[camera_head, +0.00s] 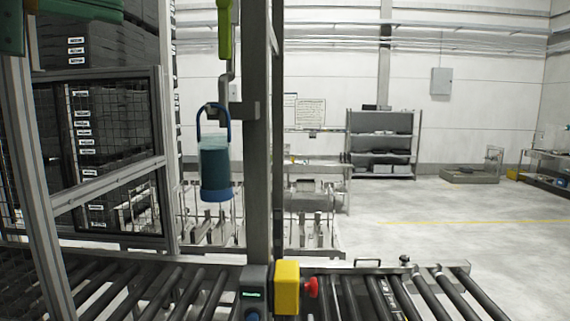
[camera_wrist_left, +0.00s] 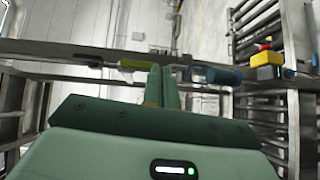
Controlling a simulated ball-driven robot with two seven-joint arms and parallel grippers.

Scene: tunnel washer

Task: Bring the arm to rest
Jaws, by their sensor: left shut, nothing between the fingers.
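My left gripper (camera_wrist_left: 162,88) shows in the left wrist view with its two green fingers together and nothing between them. Beyond its fingertips, a yellow-green handle (camera_wrist_left: 135,64) and a blue cylinder (camera_wrist_left: 222,76) show near a grey bar; I cannot tell the exact gap. In the head view, green parts of my left arm show at the top left corner, cut off by the frame edge. My right gripper is in neither view.
In the head view, a blue lantern-like container (camera_head: 214,165) hangs by its handle from a hook on a grey post (camera_head: 258,130). A yellow box with a red button (camera_head: 287,287) is on the post above a roller conveyor (camera_head: 400,290).

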